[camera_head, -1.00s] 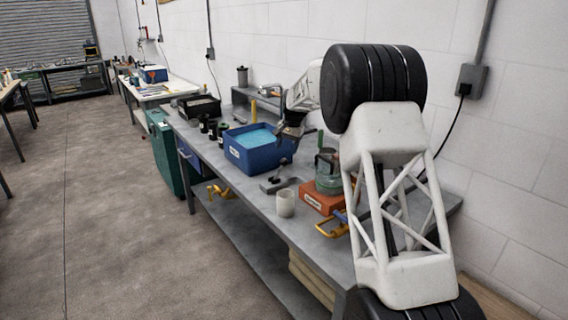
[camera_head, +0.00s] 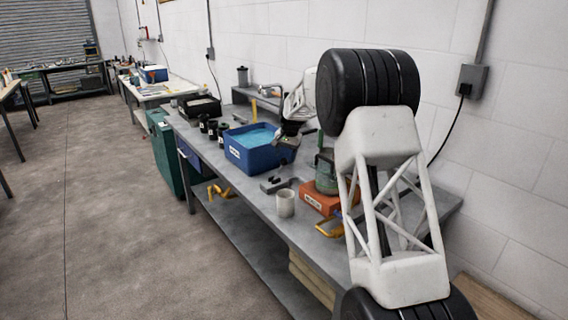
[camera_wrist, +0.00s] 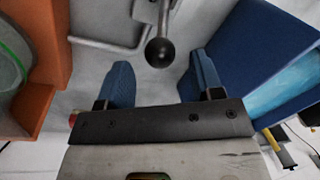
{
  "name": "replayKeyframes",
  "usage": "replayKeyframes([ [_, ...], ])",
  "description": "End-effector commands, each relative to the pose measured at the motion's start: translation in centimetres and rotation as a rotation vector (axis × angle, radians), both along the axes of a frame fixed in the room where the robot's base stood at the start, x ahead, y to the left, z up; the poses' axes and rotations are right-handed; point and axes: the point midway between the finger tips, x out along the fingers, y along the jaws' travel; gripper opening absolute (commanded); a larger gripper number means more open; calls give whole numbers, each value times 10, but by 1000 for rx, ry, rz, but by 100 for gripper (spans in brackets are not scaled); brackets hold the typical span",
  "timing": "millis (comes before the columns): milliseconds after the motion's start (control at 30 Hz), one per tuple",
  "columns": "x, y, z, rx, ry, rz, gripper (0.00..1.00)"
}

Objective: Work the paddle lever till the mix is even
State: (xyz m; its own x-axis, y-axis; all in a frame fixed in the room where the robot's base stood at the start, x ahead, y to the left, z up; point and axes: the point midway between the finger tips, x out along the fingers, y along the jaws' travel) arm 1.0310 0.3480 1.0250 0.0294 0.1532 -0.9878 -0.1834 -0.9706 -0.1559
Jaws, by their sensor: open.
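In the wrist view a black ball knob (camera_wrist: 160,52) sits on the end of a metal rod, which looks like the lever. My gripper (camera_wrist: 161,78) has two blue fingers spread apart with nothing between them; the knob shows just beyond the gap between their tips. In the head view my gripper (camera_head: 286,140) hangs over the bench beside the blue tub. A greenish glass jar (camera_head: 325,172) stands on an orange block (camera_head: 319,202), to the left in the wrist view. The blue tub (camera_head: 251,158) holds light blue contents. Any paddle is hidden.
A pale cup (camera_head: 285,203) and a small grey fixture (camera_head: 270,186) stand on the grey bench near its front edge. Dark bottles (camera_head: 213,130) and a black tray (camera_head: 199,106) lie farther left. A yellow clamp (camera_head: 330,229) sits before the orange block.

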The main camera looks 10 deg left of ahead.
Motion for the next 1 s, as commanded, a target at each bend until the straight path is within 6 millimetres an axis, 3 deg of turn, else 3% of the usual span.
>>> replayKeyframes([
  [300,1,5,-33,0,1,0,60],
  [733,1,6,-38,0,0,0,60],
  [1000,1,6,-38,0,0,0,19],
])
